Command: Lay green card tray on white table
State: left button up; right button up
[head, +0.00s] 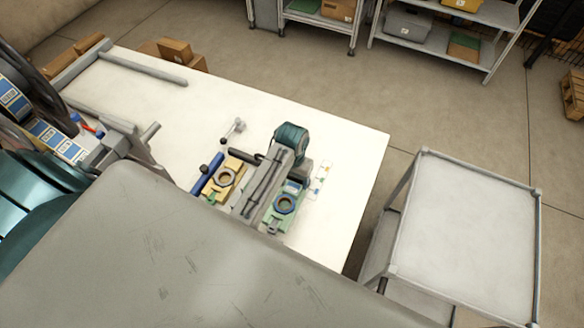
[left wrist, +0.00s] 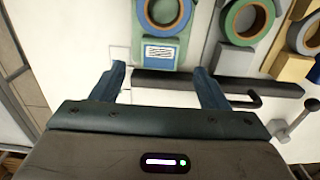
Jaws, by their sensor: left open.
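The green card tray (head: 271,222) holds a blue-rimmed tape reel (head: 285,204) and rests on the white table (head: 345,150). In the left wrist view the tray (left wrist: 183,52) lies straight ahead, with a white label on its near end. My left gripper (head: 298,178) is at the tray's far end in the head view, partly hidden by my own arm. In the left wrist view its two fingers (left wrist: 160,70) are apart, one to each side of the label end, with nothing gripped. I cannot tell whether they touch the tray. My right gripper is not in view.
A yellow tray (head: 238,163) with a grey reel lies left of the green one; a green reel (left wrist: 246,18) lies between them. A black hooked bar (left wrist: 265,88) lies close to my fingers. A grey cart (head: 468,230) stands right of the table. The table's back is mostly clear.

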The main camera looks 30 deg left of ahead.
pick_arm(q)
notch_tip(320, 180, up, 6)
jog(key=b, duration=0.1)
dwell(0.7)
